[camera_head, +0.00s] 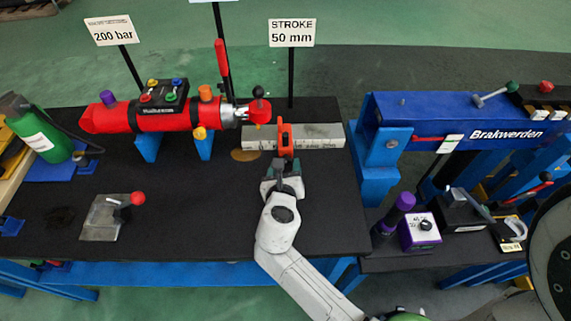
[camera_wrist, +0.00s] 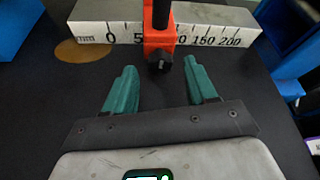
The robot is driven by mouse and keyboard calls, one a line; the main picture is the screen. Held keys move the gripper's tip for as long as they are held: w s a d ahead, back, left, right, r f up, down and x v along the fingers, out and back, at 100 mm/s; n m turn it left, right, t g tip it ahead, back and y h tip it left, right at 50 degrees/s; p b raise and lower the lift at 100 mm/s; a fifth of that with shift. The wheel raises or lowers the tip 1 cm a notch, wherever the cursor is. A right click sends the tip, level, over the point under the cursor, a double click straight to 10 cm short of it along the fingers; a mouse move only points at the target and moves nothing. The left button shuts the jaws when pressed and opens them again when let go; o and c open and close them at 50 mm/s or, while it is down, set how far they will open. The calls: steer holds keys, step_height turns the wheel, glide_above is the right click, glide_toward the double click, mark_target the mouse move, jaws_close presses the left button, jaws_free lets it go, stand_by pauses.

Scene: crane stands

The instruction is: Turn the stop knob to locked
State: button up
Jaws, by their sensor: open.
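An orange stop (camera_head: 286,138) sits around the grey ruler bar (camera_head: 325,136) on the black table. In the wrist view the orange stop (camera_wrist: 158,40) covers part of the bar's scale, between the 5 and the 150. A small black knob (camera_wrist: 160,63) projects from the stop's near face. Its locked or unlocked position cannot be read. My gripper (camera_wrist: 159,72) is open, with its green fingers spread to either side, just short of the knob and apart from it. In the head view my gripper (camera_head: 283,175) is right in front of the stop and hides the knob.
A red cylinder (camera_head: 165,117) on blue supports stands behind at left. A metal plate with a red-tipped lever (camera_head: 110,215) lies at front left. A blue beam stand (camera_head: 440,115) stands at right. The table left of my arm is mostly clear.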

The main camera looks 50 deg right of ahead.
steer(key=shift+x, duration=0.95)
jaws_close()
